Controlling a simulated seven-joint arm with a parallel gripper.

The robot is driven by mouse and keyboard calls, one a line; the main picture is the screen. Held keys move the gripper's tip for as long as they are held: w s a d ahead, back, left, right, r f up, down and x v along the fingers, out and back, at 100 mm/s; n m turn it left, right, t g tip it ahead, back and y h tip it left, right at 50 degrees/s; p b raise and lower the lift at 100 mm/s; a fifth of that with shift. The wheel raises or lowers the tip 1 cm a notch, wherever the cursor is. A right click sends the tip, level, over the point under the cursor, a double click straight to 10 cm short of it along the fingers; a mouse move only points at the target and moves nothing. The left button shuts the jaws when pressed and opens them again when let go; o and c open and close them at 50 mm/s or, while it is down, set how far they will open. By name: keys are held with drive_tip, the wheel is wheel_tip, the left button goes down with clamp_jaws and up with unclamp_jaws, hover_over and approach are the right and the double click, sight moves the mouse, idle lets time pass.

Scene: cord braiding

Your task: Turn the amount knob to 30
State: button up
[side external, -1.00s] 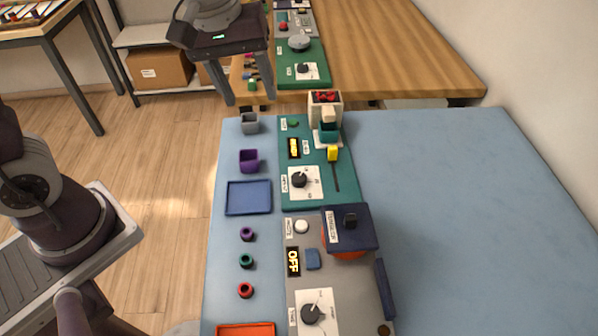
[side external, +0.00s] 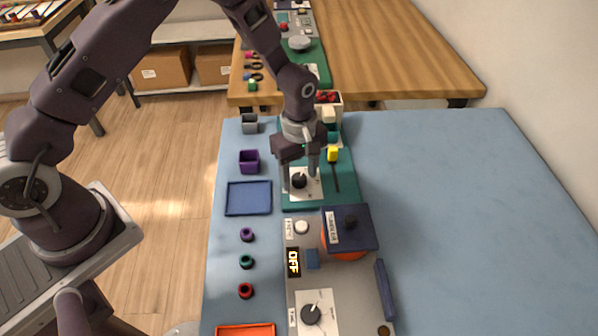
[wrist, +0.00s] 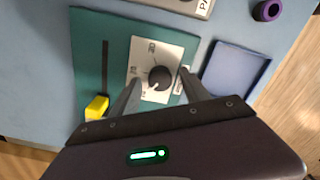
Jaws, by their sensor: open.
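The amount knob (side external: 299,181) is a black round knob on a white dial plate (side external: 311,194) set in the teal panel (side external: 345,200). In the wrist view the knob (wrist: 160,78) shows a small white mark towards the lower left; the dial's numbers are too small to read surely. My gripper (side external: 300,180) is pointing down at the knob, open, with one finger on each side. In the wrist view my gripper (wrist: 159,80) has the knob between its fingertips, with gaps visible. One finger partly covers the small label beside the dial.
A yellow slider handle (wrist: 97,107) stands on the teal panel beside the dial. A blue tray (side external: 249,198) and a purple cup (side external: 249,161) lie to the left. The blue mat at right is clear.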

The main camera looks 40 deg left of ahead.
clamp_jaws()
drive_tip(key=m, duration=0.5)
drive_tip(key=shift+r+m, duration=0.1)
drive_tip(key=shift+m, duration=0.2)
drive_tip(key=m, duration=0.6)
drive_tip(key=shift+d, duration=0.1)
drive_tip(key=m, duration=0.6)
drive_tip(key=shift+m, duration=0.3)
drive_tip(key=m, duration=0.5)
drive_tip(key=shift+m, duration=0.3)
